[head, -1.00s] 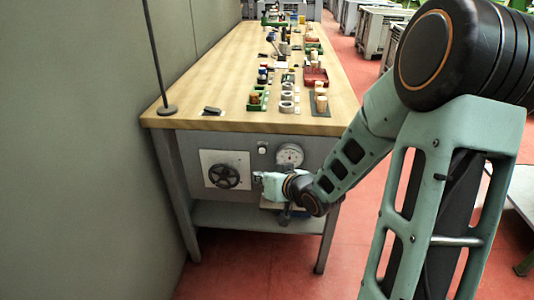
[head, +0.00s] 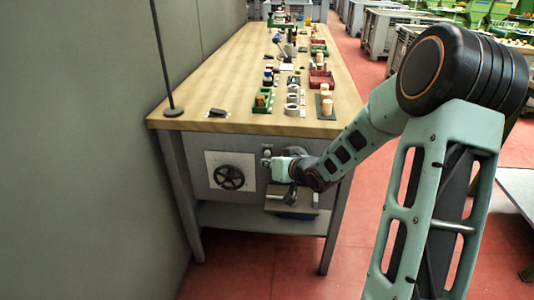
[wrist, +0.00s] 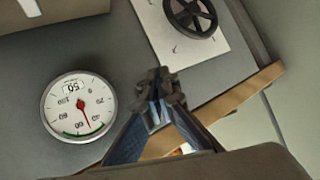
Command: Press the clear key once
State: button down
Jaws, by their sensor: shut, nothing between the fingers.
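No key that I can make out as the clear key shows in either view. My gripper (head: 267,163) is in front of the grey panel under the bench top, right of the handwheel. In the wrist view my gripper (wrist: 158,88) has its fingers together with nothing between them. It appears between the round dial gauge (wrist: 78,107) and the black handwheel (wrist: 190,14). A small pale fitting (wrist: 30,7) is cut off at the upper left of the wrist view. My arm hides the gauge in the head view.
The handwheel (head: 229,177) sits on a white plate. A brown ledge or tray (head: 306,203) sticks out below my gripper. The wooden bench top (head: 228,88) holds several small items. A thin pole (head: 162,60) stands at its left corner, near the wall.

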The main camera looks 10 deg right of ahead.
jog(key=shift+w+d, duration=0.2)
jog(key=shift+w, duration=0.4)
dwell(1.1)
jog(key=shift+w+d+p, duration=0.15)
jog(key=shift+w+p, duration=0.2)
jog(key=shift+w, duration=0.05)
jog(key=shift+w+d, duration=0.1)
jog(key=shift+w, duration=0.3)
dwell(0.6)
jog(key=shift+s, duration=0.1)
jog(key=shift+s+a, duration=0.25)
jog(key=shift+s, duration=0.45)
jog(key=shift+s+a, duration=0.25)
jog(key=shift+s, duration=0.55)
jog(key=shift+s+a, duration=0.3)
jog(key=shift+s, duration=0.5)
jog(key=shift+s+a, duration=0.25)
jog(key=shift+s, duration=0.55)
